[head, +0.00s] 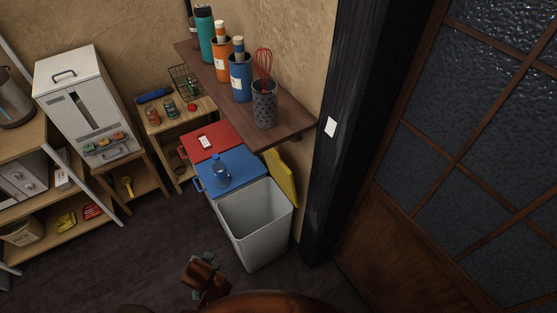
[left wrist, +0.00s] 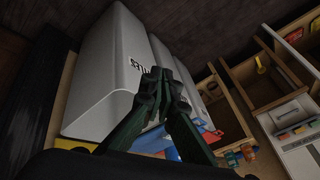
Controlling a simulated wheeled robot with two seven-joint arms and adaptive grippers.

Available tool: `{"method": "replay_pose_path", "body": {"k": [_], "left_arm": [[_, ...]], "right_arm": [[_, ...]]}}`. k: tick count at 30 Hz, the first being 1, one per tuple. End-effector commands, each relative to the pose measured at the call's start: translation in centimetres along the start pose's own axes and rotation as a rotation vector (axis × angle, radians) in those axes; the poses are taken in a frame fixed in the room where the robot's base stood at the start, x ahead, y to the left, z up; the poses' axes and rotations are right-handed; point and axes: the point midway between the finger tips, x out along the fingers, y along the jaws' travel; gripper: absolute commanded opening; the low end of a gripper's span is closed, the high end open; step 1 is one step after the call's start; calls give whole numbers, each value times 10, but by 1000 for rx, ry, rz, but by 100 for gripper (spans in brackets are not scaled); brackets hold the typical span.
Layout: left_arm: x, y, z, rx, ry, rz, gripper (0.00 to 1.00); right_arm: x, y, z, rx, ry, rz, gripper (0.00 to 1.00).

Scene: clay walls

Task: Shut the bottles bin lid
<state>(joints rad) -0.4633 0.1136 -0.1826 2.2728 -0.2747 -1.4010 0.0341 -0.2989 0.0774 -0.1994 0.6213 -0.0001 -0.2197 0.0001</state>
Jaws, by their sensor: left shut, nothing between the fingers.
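The open bin is a grey box (head: 255,242) at the near end of a row of three, and it looks empty inside. Its yellow lid (head: 283,180) stands raised on the wall side. The left wrist view shows the bin's grey front (left wrist: 105,75) upside down, with dark lettering partly hidden by my fingers. My left gripper (left wrist: 165,78) is shut and empty in front of the bins. In the head view the left gripper (head: 203,275) is low, in front of the open bin and apart from it. My right gripper is not in view.
The blue lid (head: 238,165) is down with a clear bottle (head: 221,172) on it. The red lid (head: 222,136) is down with a phone-like item (head: 205,142) on it. A wooden shelf (head: 292,122) with several containers overhangs the bins. A dark post (head: 352,120) stands right. Floor in front is clear.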

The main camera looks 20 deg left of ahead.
Motion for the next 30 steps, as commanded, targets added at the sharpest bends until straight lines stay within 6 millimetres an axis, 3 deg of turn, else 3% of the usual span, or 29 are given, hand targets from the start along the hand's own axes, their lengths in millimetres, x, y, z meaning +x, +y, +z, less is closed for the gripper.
{"method": "replay_pose_path", "body": {"k": [8, 11, 14, 18, 21, 24, 27, 30], "left_arm": [[-8, -23, -76, 80, 145, -220, 0], [-14, -26, -115, 135, 221, -320, 0], [-28, -21, -168, 221, 330, -444, 0], [-66, 13, -261, 414, 541, -650, 0], [-96, 51, -312, 553, 677, -768, 0], [-119, 86, -344, 664, 776, -850, 0], [-133, 109, -361, 732, 837, -898, 0], [-138, 119, -370, 764, 863, -920, 0]], "right_arm": [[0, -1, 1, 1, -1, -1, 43], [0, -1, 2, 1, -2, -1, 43], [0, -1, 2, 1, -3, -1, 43], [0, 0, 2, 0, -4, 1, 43], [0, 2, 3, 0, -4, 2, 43], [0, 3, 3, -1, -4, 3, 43], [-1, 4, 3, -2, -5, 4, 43], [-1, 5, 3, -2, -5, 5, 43]]}}
